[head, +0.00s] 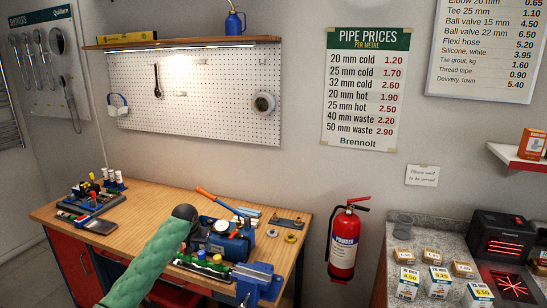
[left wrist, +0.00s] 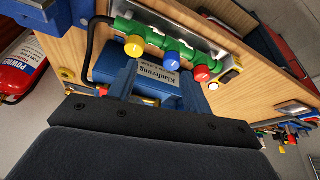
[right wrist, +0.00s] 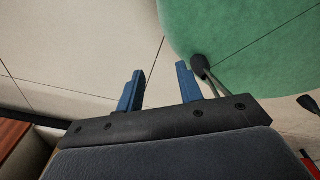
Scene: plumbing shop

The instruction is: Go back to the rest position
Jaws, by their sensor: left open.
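My left gripper (left wrist: 157,85) is open in the left wrist view. A blue box (left wrist: 150,77) with a printed label lies beyond and between its fingers; I cannot tell whether they touch it. In the head view my green-sleeved left arm comes up from the bottom and ends in a dark part over the workbench (head: 150,200); the fingers are hard to make out there. My right gripper (right wrist: 160,72) is open and empty in the right wrist view, over pale floor tiles. It is not visible in the head view.
A green manifold (left wrist: 165,45) with yellow, blue and red knobs lies close to the left gripper. A blue vise (head: 257,282) is at the bench's front right corner. A fire extinguisher (head: 344,240) hangs right of the bench. A counter (head: 432,236) with boxes stands further right.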

